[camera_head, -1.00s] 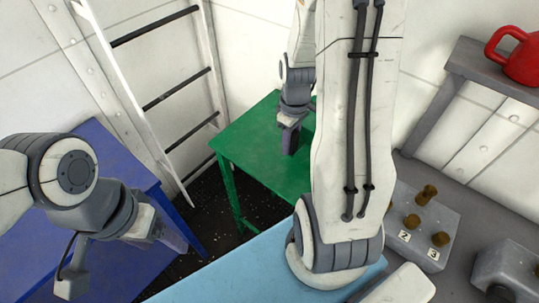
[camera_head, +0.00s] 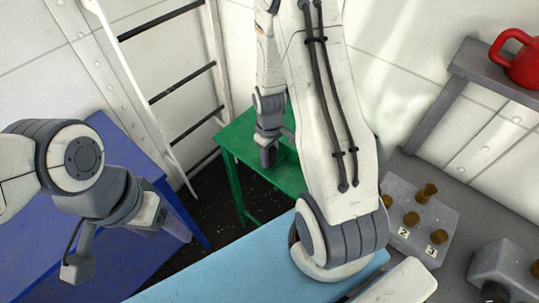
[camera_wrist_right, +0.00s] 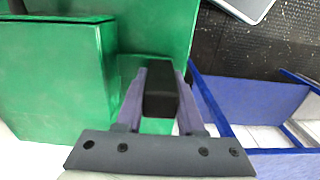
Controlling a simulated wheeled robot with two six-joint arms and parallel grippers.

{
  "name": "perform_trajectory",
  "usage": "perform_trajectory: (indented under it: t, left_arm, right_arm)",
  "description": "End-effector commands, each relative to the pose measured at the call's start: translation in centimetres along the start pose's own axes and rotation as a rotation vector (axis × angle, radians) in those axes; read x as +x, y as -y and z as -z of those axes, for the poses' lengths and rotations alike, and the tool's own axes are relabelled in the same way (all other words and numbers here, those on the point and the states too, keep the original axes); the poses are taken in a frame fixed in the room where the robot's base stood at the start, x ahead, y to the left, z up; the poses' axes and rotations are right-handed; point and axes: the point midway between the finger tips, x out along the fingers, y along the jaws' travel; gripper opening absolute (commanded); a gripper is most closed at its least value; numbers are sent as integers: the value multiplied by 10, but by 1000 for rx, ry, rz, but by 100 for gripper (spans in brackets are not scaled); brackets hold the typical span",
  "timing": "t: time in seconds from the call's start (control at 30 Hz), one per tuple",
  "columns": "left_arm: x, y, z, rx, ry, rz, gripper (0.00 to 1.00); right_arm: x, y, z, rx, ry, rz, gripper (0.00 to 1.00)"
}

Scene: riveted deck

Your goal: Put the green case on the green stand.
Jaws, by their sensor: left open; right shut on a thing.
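The green stand (camera_head: 238,138) is a green table beyond the light blue surface, partly hidden behind my right arm. My right gripper (camera_head: 268,158) points down over its top. In the right wrist view, my right gripper (camera_wrist_right: 161,95) is shut on a black, block-like part of the green case (camera_wrist_right: 161,85). The case's body merges with the green behind it, so I cannot tell whether it touches the stand's top (camera_wrist_right: 160,25). The case is not distinguishable in the head view. My left gripper (camera_head: 172,222) is open and empty over the blue table.
A large green boxy shape (camera_wrist_right: 50,85) fills the left of the right wrist view. The blue table (camera_head: 120,260) is at left and the light blue surface (camera_head: 240,268) in front. A ladder (camera_head: 170,85) leans behind. A numbered peg block (camera_head: 420,220) and red kettle (camera_head: 525,65) are at right.

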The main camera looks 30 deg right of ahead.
Motion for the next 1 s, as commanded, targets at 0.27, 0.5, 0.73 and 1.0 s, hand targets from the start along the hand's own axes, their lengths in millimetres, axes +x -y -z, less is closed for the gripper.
perform_trajectory:
  t: [0.27, 0.5, 0.73, 1.0]
  left_arm:
    - [3, 0, 0, 0, 0, 0, 72]
    - [2, 0, 0, 0, 0, 0, 72]
    - [-1, 0, 0, 0, 0, 0, 72]
    - [5, 0, 0, 0, 0, 0, 72]
  right_arm:
    - [3, 0, 0, 0, 0, 0, 45]
    - [3, 0, 0, 0, 0, 0, 67]
    - [-3, 0, 0, 0, -1, -1, 67]
    - [-46, -1, 2, 0, -7, -4, 67]
